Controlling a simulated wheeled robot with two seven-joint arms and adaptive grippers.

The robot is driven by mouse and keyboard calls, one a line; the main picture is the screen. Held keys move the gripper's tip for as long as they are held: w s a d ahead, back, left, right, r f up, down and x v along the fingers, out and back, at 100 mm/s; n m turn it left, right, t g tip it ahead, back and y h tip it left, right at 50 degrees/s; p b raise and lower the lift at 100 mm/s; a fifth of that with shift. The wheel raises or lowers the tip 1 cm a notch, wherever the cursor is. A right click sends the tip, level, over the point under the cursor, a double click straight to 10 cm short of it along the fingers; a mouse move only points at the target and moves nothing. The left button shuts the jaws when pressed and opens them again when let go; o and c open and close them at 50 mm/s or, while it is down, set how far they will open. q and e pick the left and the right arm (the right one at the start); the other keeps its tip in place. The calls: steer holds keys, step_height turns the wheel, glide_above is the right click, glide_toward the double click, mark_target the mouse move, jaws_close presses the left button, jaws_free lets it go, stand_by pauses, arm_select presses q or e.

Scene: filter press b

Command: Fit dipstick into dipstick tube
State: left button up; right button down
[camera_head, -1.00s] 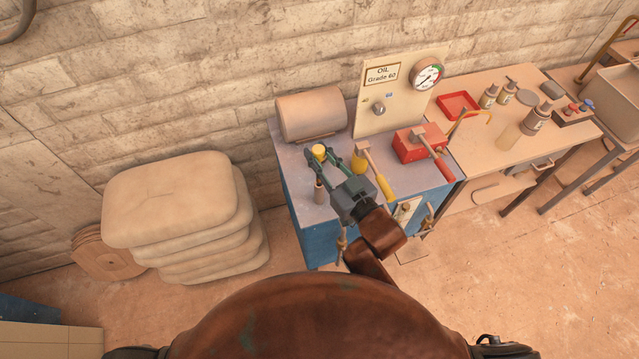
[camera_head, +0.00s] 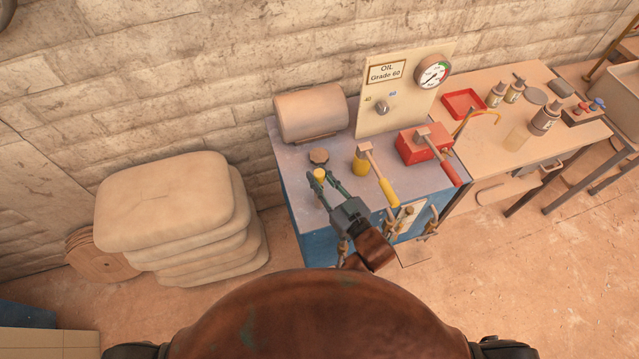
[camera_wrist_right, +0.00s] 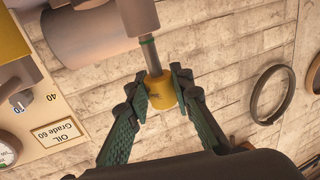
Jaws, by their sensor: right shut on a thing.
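The dipstick's yellow head (camera_head: 320,174) is between the fingertips of my right gripper (camera_head: 327,177), above the near left part of the blue bench. In the right wrist view my right gripper (camera_wrist_right: 161,92) is shut on the yellow head (camera_wrist_right: 158,91). I cannot tell where dipstick ends and tube begins, or whether the dipstick is inside the tube. In the head view the tube is hidden behind my gripper. My left gripper is not in view.
Stacked sacks (camera_head: 170,205) stand to the left.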

step_height(320, 180, down, 4)
steer(key=shift+r+b, duration=0.25)
steer(key=shift+b, duration=0.05)
steer(key=c, duration=2.1)
jaws_free()
steer(key=shift+f, duration=0.15)
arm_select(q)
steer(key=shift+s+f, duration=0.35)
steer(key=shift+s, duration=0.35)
arm_select(e)
steer(key=o, duration=0.4)
steer(key=shift+s+d, duration=0.1)
steer(key=shift+s, duration=0.05)
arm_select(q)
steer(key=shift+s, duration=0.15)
arm_select(e)
steer(key=v, duration=1.1)
steer(key=shift+s+d, duration=0.2)
steer(key=shift+s, duration=0.1)
